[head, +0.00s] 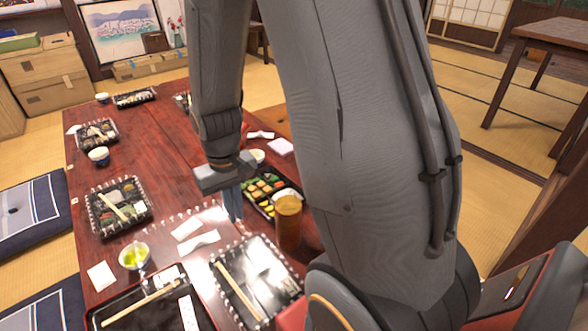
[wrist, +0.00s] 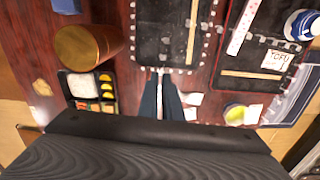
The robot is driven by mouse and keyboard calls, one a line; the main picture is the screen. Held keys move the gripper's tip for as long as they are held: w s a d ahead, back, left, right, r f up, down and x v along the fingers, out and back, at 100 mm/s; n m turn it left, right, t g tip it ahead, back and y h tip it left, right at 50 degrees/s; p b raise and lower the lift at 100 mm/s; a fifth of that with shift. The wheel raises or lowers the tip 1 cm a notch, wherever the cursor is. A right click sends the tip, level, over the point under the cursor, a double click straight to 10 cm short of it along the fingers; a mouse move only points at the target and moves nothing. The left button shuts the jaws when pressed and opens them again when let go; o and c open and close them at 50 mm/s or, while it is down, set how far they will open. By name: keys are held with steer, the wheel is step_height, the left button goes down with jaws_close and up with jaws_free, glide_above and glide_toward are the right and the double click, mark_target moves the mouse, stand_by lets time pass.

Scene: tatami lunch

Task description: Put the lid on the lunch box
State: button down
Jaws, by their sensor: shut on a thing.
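The open lunch box (head: 249,199) holds rice, yellow slices and other food in compartments. It also shows at the lower left of the wrist view (wrist: 62,88). My gripper (head: 234,218) is left of it in the head view. In the wrist view its narrow fingers (wrist: 160,73) are shut at the near edge of a rectangular piece with a white-dotted rim (wrist: 133,35), which looks like the lid. Through or under it I see a black surface with chopsticks; I cannot tell whether it touches them. My forearm hides part of the table in the head view.
A brown cylindrical container (head: 288,222) stands close beside the lunch box, also in the wrist view (wrist: 90,45). Other filled boxes (head: 118,225), a green tea cup (head: 134,256), a black tray (head: 120,317) and white napkins (head: 200,242) crowd the red table.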

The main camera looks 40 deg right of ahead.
steer(key=w+d+f+m+p, duration=0.2)
steer(key=d+m+p, duration=0.3)
steer(key=d+m, duration=0.4)
steer(key=w+d+f+m+p, duration=0.1)
steer(key=w+d+m+p, duration=0.25)
steer(key=d+m, duration=0.65)
step_height(320, 180, down, 6)
steer(key=d+n+b, duration=0.1)
steer(key=n+b, duration=0.1)
steer(key=b, duration=0.1)
steer(key=shift+s+d+f+b, duration=0.15)
steer(key=shift+s+d+b, duration=0.15)
steer(key=shift+s+d, duration=0.15)
steer(key=shift+a+f, duration=0.1)
steer(key=shift+f, duration=1.15)
stand_by(2.1)
steer(key=c, duration=1.3)
jaws_free()
steer(key=shift+p, duration=0.3)
